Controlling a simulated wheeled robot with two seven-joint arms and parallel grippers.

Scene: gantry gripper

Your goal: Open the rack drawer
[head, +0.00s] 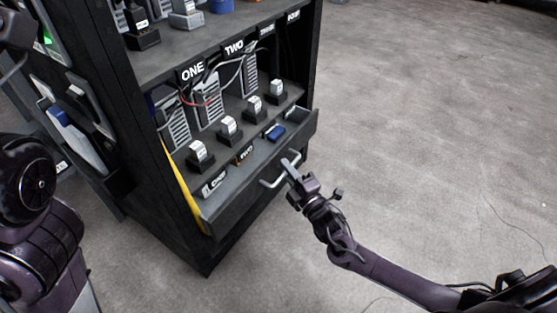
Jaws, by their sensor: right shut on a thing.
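The rack drawer (262,207) is a dark tray low in the black rack (115,110). It stands out from the rack front, with its inside showing from above. Its pale metal bar handle (268,184) is on the drawer's front face. My right gripper (288,168) is at the handle, shut on it, with its fingers hiding part of the bar. My left arm shows at the left edge, but I cannot make out its gripper.
A yellow strip (187,190) runs along the drawer's left side. The concrete floor (430,130) to the right is clear.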

